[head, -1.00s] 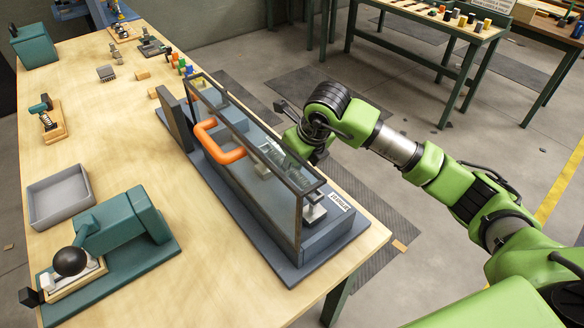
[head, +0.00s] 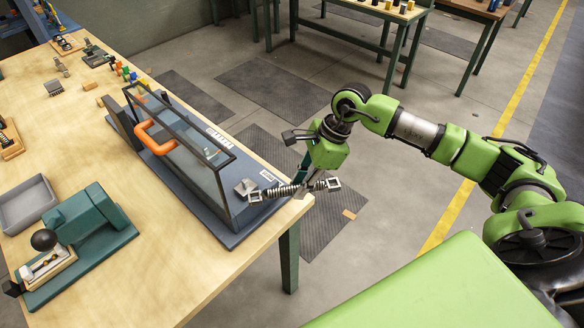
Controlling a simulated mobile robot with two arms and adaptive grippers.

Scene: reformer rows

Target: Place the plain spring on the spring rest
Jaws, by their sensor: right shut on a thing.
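My right gripper (head: 303,178) is shut on a silver coil spring (head: 286,191), held lying roughly level just off the right end of the guarded fixture. Pale metal pieces show at both ends of the spring. The fixture has a dark-framed clear guard (head: 187,155) with an orange handle (head: 155,137), on a blue-grey base (head: 225,238). A small grey metal block (head: 246,187) shows by the fixture's right end, close to the spring's left end. I cannot tell which part is the spring rest. My left gripper is not in view.
The wooden bench (head: 165,258) is clear in front of the fixture. A green press (head: 90,225) and a grey tray (head: 27,203) stand at the left. Small coloured parts (head: 127,75) sit behind the fixture. Open floor lies right of the bench.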

